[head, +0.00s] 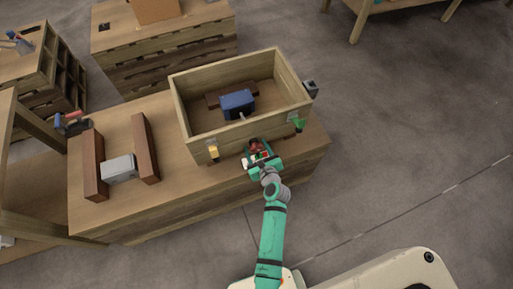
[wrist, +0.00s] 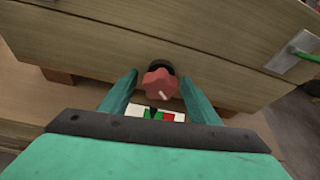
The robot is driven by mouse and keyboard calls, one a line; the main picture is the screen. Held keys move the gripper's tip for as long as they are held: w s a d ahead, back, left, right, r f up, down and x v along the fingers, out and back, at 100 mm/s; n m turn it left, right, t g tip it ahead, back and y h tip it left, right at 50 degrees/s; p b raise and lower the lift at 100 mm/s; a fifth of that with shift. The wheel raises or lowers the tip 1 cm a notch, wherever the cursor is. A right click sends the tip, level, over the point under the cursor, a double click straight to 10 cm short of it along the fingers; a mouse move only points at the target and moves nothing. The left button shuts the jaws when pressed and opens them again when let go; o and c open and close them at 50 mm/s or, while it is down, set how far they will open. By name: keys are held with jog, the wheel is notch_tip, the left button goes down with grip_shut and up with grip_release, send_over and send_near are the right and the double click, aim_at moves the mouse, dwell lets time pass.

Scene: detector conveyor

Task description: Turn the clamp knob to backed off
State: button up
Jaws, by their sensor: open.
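The clamp knob (wrist: 160,84) is a red lobed knob on a dark collar, on the outer front wall of the wooden crate (wrist: 95,40). A short white mark on its face slants to the lower right. Below it is a small strip (wrist: 157,115) with white, green and red parts, partly hidden by my gripper. My gripper (wrist: 159,77) is open, with one finger on each side of the knob; whether they touch it is unclear. In the head view my gripper (head: 258,150) is at the crate's front wall, with red of the knob (head: 255,147) showing between the fingers.
A blue block (head: 238,104) sits inside the crate. A yellow latch (head: 213,151) and a green-handled one (head: 298,124) are on the front wall either side of my gripper. A grey block (head: 119,168) lies between brown boards at left. Open floor lies to the right.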

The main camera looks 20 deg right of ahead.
jog(key=shift+c, duration=0.3)
jog(key=c, duration=1)
jog(key=shift+h, duration=0.3)
